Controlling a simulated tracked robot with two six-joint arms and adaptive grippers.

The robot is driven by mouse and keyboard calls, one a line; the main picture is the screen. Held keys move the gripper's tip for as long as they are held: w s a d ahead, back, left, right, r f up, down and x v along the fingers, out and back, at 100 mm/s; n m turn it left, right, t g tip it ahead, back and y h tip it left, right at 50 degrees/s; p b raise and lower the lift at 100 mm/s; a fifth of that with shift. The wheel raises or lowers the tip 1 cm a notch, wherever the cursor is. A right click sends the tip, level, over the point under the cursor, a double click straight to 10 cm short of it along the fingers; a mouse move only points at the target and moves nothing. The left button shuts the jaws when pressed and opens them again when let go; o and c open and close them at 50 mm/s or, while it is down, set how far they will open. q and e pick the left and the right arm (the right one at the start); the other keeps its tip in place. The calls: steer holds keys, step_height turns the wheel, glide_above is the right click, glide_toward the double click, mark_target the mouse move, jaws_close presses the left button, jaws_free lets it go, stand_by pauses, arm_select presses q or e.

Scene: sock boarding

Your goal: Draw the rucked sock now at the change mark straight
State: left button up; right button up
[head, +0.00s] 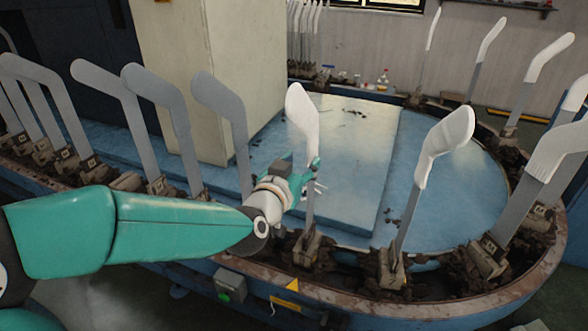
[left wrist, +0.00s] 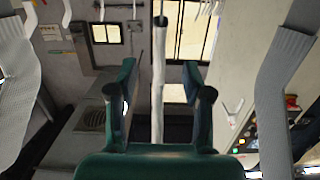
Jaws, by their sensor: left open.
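A white sock (head: 303,115) sits on the upper part of a grey upright board (head: 309,205) at the yellow triangular mark (head: 293,285). Its lower edge is near my gripper; any rucks are too small to tell. My left gripper (head: 312,178) is open at this board, just below the sock. In the left wrist view the two fingers (left wrist: 157,95) stand on either side of a thin pale upright strip (left wrist: 158,70), the board and sock seen edge-on, with gaps on both sides. The strip's lower end is hidden behind the gripper body. My right gripper is not in view.
A neighbouring board to the right carries a visibly bunched white sock (head: 445,140). More socked boards (head: 550,55) follow along the oval track (head: 440,310). Bare grey boards (head: 160,90) stand close to my arm on the left. A cream pillar (head: 190,80) rises behind.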

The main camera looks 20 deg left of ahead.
mark_target(308, 156)
arm_select(q)
steer(key=shift+w+d+f+p, duration=0.1)
steer(key=shift+w+f+p, duration=0.1)
steer(key=shift+w, duration=0.9)
steer(key=shift+w+a+f+p, duration=0.1)
steer(key=shift+w+f+p, duration=0.05)
steer(key=shift+w, duration=1)
steer(key=shift+w+d+f+p, duration=0.1)
steer(key=shift+w+f+p, duration=0.1)
steer(key=shift+w, duration=0.9)
steer(key=shift+c, duration=0.3)
jaws_close()
steer(key=shift+f, duration=0.25)
steer(key=shift+o, duration=0.3)
jaws_free()
steer(key=shift+r, duration=0.1)
